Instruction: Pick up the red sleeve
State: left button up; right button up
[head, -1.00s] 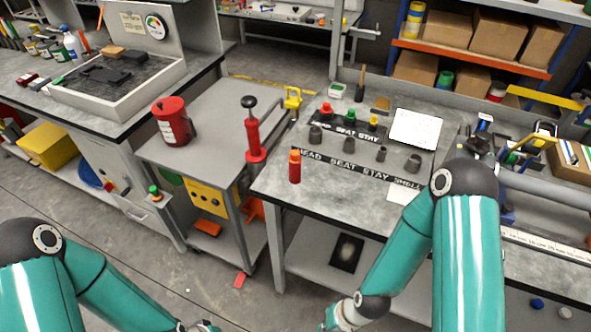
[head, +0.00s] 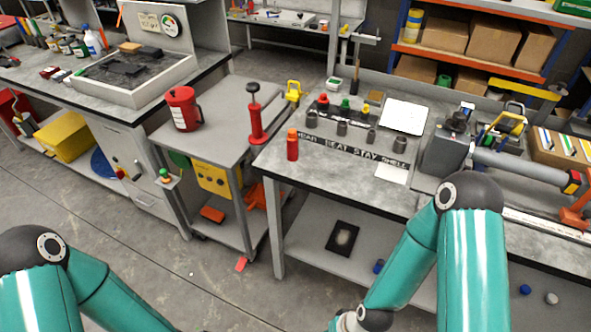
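An upright red cylinder with an orange top (head: 292,148), which looks like the red sleeve, stands on the grey workbench (head: 300,178) near its left edge. It stands at the left end of a black strip with white lettering (head: 350,150). Nothing touches it. A smaller red-topped piece (head: 322,101) stands farther back in a row with a green and a yellow one. My teal arms show at the lower left and lower right. Both grippers are below the picture edge and hidden.
Several dark grey fittings (head: 342,128) stand between the lettered strips. A grey vise (head: 447,150) is on the right. A cart (head: 200,150) with a red can (head: 183,108) and a red hand pump (head: 256,115) stands left of the bench.

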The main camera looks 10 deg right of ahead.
aim_at(293, 147)
jog(key=z, duration=0.05)
jog(key=k, duration=0.8)
jog(key=u, duration=0.6)
jog(key=i, duration=1.9)
jog(key=z, duration=0.65)
